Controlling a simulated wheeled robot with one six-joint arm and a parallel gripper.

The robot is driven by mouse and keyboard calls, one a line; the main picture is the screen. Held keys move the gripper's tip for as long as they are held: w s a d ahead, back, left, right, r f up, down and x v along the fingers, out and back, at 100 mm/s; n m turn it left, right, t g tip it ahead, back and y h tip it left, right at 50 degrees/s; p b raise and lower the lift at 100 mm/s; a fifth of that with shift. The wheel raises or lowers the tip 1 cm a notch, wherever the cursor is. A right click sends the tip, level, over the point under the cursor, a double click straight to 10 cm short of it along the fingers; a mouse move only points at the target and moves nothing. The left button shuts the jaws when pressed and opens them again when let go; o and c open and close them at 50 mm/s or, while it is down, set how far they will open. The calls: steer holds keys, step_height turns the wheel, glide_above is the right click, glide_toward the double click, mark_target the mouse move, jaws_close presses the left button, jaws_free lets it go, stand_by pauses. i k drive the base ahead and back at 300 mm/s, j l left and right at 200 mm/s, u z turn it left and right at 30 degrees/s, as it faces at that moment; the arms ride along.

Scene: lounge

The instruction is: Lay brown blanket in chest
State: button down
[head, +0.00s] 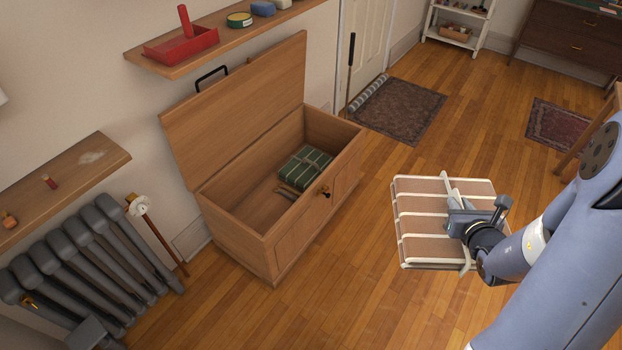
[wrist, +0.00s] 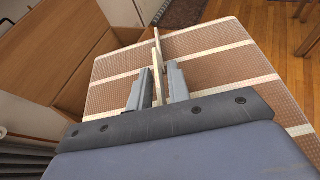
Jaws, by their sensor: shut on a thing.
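The brown blanket (head: 418,222) is a folded, flat bundle with cream stripes and a cream strap across it. My gripper (head: 462,222) is shut on it and holds it in the air above the floor, right of the chest. In the wrist view the blanket (wrist: 215,68) fills the middle, and the fingers of my gripper (wrist: 158,85) close on its upright cream strap. The wooden chest (head: 238,238) stands against the wall with its lid (head: 240,100) raised. Inside it lie a green striped bundle (head: 302,168) and a small tan item (head: 286,193) at the right end; the left part is bare.
A shelf (head: 160,62) with a red box (head: 183,42) juts out above the lid. A grey radiator (head: 80,260) and a lower shelf (head: 60,185) stand left of the chest. A rolled mat (head: 368,92) and a rug (head: 408,112) lie behind. Floor between chest and gripper is clear.

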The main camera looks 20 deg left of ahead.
mark_target(267, 219)
steer(key=i+l+u, duration=0.1)
steer(key=i+u, duration=0.25)
steer(key=i+l+u, duration=0.2)
steer(key=i+u, duration=0.15)
steer(key=i, duration=0.15)
steer(key=i+l+u, duration=0.85)
steer(key=u, duration=0.2)
steer(key=i+l+u, duration=0.15)
steer(key=l+u, duration=0.15)
steer(key=l, duration=0.2)
steer(key=i+l+u, duration=0.15)
steer(key=l+u, duration=0.2)
steer(key=l, duration=0.1)
